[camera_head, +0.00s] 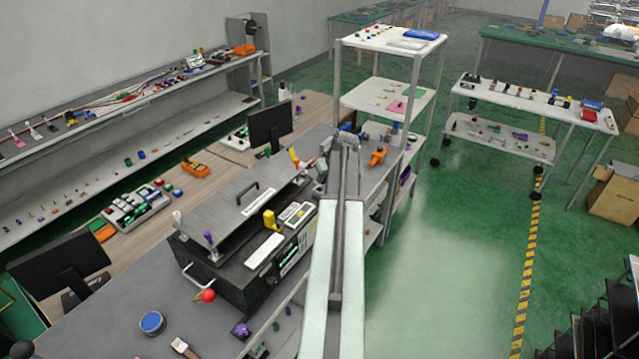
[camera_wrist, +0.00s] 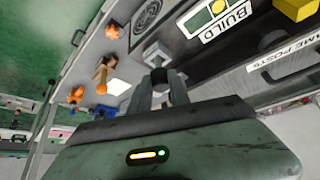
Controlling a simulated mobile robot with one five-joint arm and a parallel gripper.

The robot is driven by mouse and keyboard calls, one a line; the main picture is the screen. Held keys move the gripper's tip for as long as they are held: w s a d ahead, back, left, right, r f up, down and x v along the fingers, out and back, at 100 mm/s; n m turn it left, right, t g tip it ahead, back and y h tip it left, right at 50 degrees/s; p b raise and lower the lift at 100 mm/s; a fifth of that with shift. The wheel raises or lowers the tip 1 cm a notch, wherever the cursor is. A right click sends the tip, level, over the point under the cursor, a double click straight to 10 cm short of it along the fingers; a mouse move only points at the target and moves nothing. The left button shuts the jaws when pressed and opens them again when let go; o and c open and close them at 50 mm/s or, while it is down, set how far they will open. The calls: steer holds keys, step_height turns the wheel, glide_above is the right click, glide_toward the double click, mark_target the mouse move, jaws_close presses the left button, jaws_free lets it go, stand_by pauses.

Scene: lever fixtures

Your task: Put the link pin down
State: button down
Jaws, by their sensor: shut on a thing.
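My gripper (camera_wrist: 161,90) shows at the middle of the wrist view, its two grey fingers reaching up from the wrist body. It is shut on the link pin (camera_wrist: 160,76), of which only a small dark grey part shows between the fingertips. The rest of the pin is hidden by the fingers. A light grey block (camera_wrist: 155,54) lies just beyond the fingertips; I cannot tell whether the pin touches it. In the head view my arm reaches forward over the bench, and the pin cannot be made out there.
A dark fixture box (camera_head: 225,263) with a grey lid stands left of my arm. An orange fixture (camera_head: 377,157) stands on the bench right of my arm. A white shelf rack (camera_head: 391,40) stands behind it. Green floor (camera_head: 450,270) lies open at the right.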

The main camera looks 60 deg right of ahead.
steer(key=shift+w+d+f, duration=0.1)
steer(key=shift+w+d, duration=0.6)
steer(key=shift+w, duration=0.35)
steer(key=f+b, duration=0.4)
steer(key=shift+w+d, duration=0.2)
steer(key=shift+w, duration=0.1)
steer(key=shift+r, duration=0.2)
steer(key=shift+f, duration=0.15)
steer(key=c, duration=1.6)
jaws_free()
steer(key=shift+f, duration=0.1)
steer(key=shift+c, duration=0.2)
steer(key=o, duration=0.4)
